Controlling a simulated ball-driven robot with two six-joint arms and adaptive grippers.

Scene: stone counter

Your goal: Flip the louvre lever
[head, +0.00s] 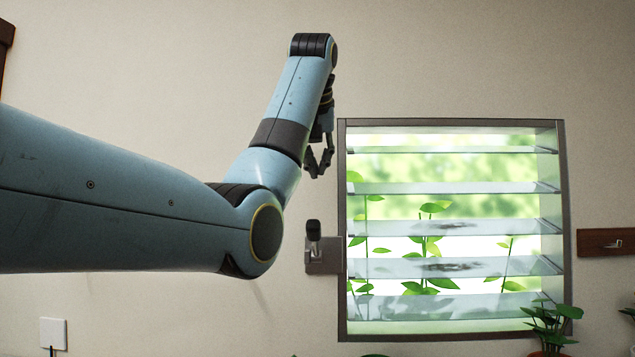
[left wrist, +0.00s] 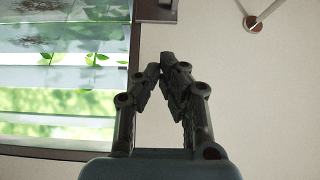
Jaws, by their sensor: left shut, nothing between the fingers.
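The louvre lever (head: 314,231) has a black knob standing upright on a metal plate (head: 322,259) at the left side of the louvre window's frame (head: 343,200). My left gripper (head: 318,172) points downward above the lever, apart from it, and left of the frame. Its fingers are shut with nothing between them. In the left wrist view the gripper (left wrist: 167,62) shows with its fingertips together, and part of the dark lever plate (left wrist: 155,10) shows at the top edge. The lever's knob is not clearly seen there. My right gripper is not in view.
The glass slats (head: 450,188) are tilted nearly flat, with greenery behind. A potted plant (head: 550,325) stands at the window's lower right. A wooden hook board (head: 605,242) hangs further right. A white wall plate (head: 53,333) is at lower left. The wall around the lever is bare.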

